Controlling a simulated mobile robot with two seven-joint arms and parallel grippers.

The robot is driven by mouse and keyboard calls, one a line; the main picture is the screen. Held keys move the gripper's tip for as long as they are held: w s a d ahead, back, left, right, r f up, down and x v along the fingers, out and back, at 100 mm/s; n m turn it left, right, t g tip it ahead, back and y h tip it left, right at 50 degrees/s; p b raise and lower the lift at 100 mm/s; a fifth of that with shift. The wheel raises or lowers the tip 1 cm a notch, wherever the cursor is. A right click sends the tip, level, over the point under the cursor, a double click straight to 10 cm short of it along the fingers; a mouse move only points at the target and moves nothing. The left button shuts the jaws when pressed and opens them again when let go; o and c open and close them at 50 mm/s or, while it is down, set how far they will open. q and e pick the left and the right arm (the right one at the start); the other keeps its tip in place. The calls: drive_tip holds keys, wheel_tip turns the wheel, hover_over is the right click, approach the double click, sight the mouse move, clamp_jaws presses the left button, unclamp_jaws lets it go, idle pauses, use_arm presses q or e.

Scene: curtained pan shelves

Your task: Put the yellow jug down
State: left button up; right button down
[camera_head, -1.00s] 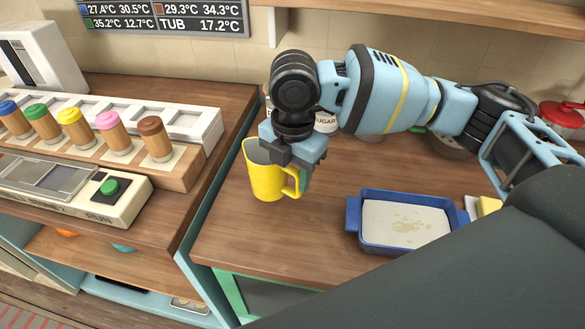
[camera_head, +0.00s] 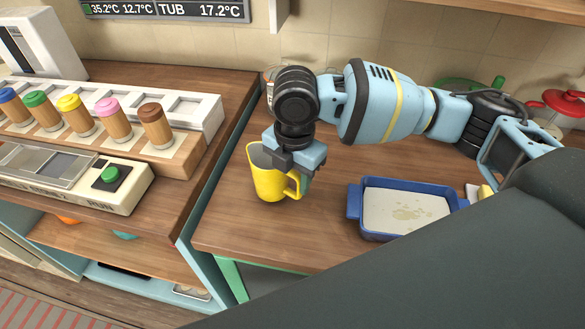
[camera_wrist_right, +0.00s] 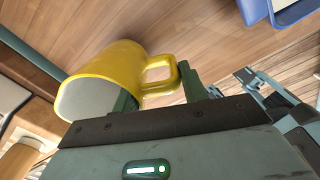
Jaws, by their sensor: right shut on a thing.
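The yellow jug (camera_head: 268,182) is upright at the left part of the wooden counter (camera_head: 325,225), in the head view. My right gripper (camera_head: 301,180) is shut on the jug at its handle side. The jug also shows in the right wrist view (camera_wrist_right: 110,80), with its pale inside and its handle between the green fingers (camera_wrist_right: 160,92). I cannot tell whether the jug's base touches the counter. My left gripper is not in view.
A blue dish (camera_head: 405,235) with pale contents stands right of the jug. A stand with several coloured-cap jars (camera_head: 117,120) and a panel with a green button (camera_head: 111,174) are on the left counter. A red-lidded pot (camera_head: 560,105) is at the back right.

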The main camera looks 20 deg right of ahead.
drive_tip(key=shift+f, duration=0.25)
idle(0.3)
drive_tip(key=shift+f, duration=0.55)
drive_tip(key=shift+f, duration=0.3)
idle(0.3)
drive_tip(key=c, duration=0.7)
unclamp_jaws()
drive_tip(key=shift+r, duration=3.9)
clamp_jaws()
